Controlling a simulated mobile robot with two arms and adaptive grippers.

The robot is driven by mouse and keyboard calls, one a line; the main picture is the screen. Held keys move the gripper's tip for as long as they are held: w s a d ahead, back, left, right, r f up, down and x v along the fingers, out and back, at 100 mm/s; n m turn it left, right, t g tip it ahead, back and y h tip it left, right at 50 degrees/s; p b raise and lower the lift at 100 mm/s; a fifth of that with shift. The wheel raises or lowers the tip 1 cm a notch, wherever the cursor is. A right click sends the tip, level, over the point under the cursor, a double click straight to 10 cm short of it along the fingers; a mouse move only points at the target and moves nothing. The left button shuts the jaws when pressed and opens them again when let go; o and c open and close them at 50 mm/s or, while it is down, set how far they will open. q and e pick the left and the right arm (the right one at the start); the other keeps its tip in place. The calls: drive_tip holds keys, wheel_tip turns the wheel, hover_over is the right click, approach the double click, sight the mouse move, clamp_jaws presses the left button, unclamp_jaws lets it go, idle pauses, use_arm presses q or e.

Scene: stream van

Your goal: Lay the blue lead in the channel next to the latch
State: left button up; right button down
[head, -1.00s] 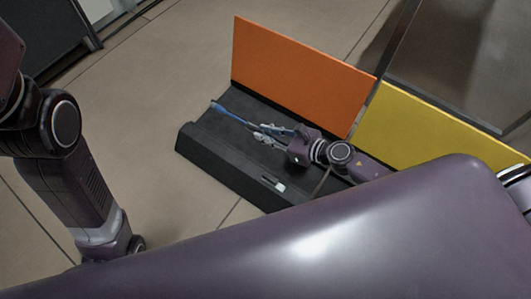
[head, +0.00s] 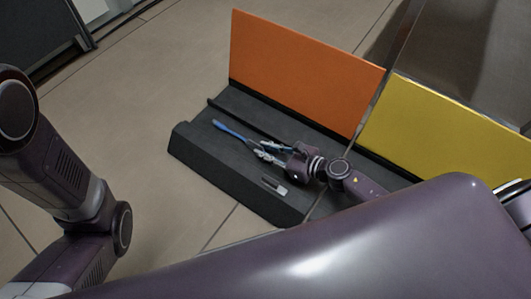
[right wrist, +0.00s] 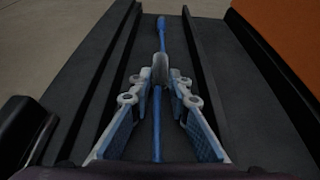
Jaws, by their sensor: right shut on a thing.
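The blue lead (head: 232,132) is a thin stick-like cable with a thicker blue end. My right gripper (head: 262,150) is shut on it above the black base (head: 196,145). In the right wrist view the lead (right wrist: 157,130) runs straight away from me between the fingers, and the gripper (right wrist: 160,72) pinches it midway. It lies over the strip between two long raised ridges; I cannot tell if it touches the surface. A small light-grey piece (head: 281,190), probably the latch, sits near the base's front edge, below the gripper. My left gripper is out of view.
An orange panel (head: 300,75) stands upright along the base's back edge. A yellow panel (head: 445,128) stands to its right. Long ridges (right wrist: 205,70) run along the base. Tiled floor (head: 150,70) lies clear to the left.

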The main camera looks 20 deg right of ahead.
drive_tip(key=shift+f, duration=0.15)
drive_tip(key=c, duration=1.8)
unclamp_jaws()
